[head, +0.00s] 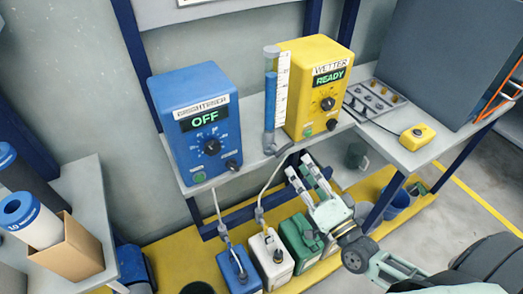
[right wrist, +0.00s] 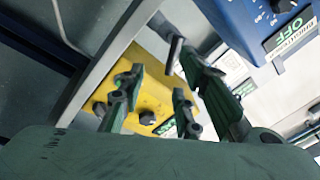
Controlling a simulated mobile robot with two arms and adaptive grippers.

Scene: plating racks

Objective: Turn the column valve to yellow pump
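The yellow pump (head: 312,85), labelled WETTER and reading READY, stands on the shelf right of the blue pump (head: 200,125), labelled BRIGHTENER and reading OFF. A clear column (head: 270,95) holding blue liquid stands between them, with a grey column valve (head: 284,149) at its foot. My right gripper (head: 301,165) is open and empty, just below and right of the valve. In the right wrist view its fingers (right wrist: 162,85) are spread, with a dark post-like part (right wrist: 173,52), perhaps the valve handle, just beyond. Which pump the valve points to is unclear. My left gripper is out of view.
The shelf's front edge (head: 240,171) lies close above my right gripper. Several jugs, including a white one (head: 270,258) and a green one (head: 300,240), stand below with tubes rising. A parts tray (head: 375,98) and yellow button box (head: 417,137) are at right.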

